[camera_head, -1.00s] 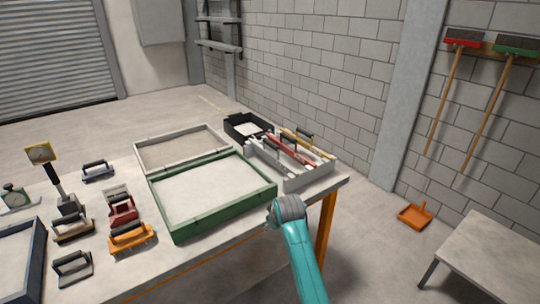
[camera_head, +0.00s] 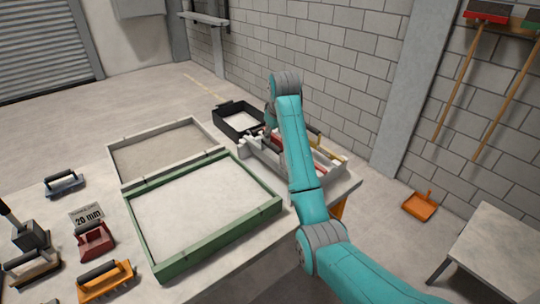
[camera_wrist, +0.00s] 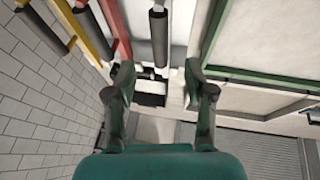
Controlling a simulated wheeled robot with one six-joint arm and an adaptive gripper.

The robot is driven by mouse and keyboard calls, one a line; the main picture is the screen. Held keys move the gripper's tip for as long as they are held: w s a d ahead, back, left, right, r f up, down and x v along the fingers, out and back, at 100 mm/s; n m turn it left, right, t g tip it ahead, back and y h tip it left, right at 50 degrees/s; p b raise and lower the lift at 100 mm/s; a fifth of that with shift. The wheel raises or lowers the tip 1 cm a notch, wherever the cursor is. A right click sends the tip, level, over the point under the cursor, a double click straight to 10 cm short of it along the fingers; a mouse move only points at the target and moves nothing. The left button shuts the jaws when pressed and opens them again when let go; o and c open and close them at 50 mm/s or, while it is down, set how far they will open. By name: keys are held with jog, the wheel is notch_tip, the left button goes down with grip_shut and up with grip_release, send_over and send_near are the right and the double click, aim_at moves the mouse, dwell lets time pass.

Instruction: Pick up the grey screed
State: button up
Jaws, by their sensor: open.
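What looks like the grey screed, with a dark grip (camera_wrist: 158,30), lies lengthwise in a pale rack (camera_head: 268,158) at the table's right end. In the wrist view it runs down the middle of the picture, between my two fingers. My gripper (camera_wrist: 158,78) is open, with its fingers on either side of the screed's line and apart from it. How far above it they are, I cannot tell. In the head view my gripper (camera_head: 268,128) is over the rack's far end, and my arm hides much of the rack.
A red screed (camera_wrist: 113,22) and a yellow one (camera_wrist: 90,30) lie beside it in the rack. A green-framed sand tray (camera_head: 222,232) stands to the left. A black tray (camera_head: 228,125) is behind the rack. The block wall (camera_head: 345,75) is on the right.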

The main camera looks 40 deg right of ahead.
aim_at(272, 145)
jog(key=x, duration=0.9)
jog(key=shift+f, duration=0.2)
dwell(0.6)
grip_shut()
